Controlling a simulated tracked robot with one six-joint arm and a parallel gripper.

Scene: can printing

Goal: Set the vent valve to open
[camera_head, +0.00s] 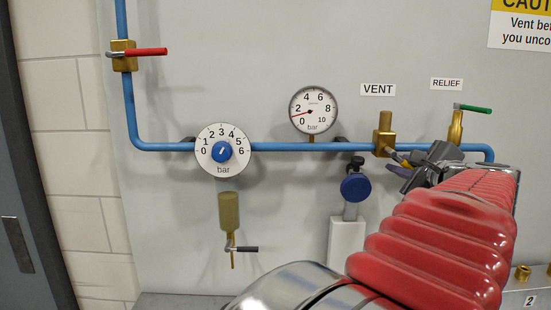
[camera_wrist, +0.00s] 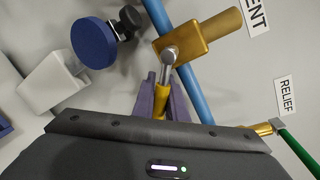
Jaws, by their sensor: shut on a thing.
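The vent valve (camera_head: 384,136) is a brass body on the blue pipe, under the VENT label (camera_head: 378,90). It also shows in the wrist view (camera_wrist: 195,46). Its lever has a metal stem (camera_wrist: 169,57) and a yellow handle (camera_wrist: 160,105). In the head view the lever points right and slightly down from the valve, at a slant to the pipe. My gripper (camera_head: 404,163) is shut on the yellow handle, with a purple finger on each side of it in the wrist view (camera_wrist: 162,94). The handle's far end is hidden by my gripper.
The relief valve (camera_head: 455,128), with a green lever (camera_head: 473,108), stands close to the right of my gripper. A blue round knob (camera_head: 355,187) is to the left, below the pipe. The gauge (camera_head: 313,110) reads low. A red-handled valve (camera_head: 125,56) is at upper left.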

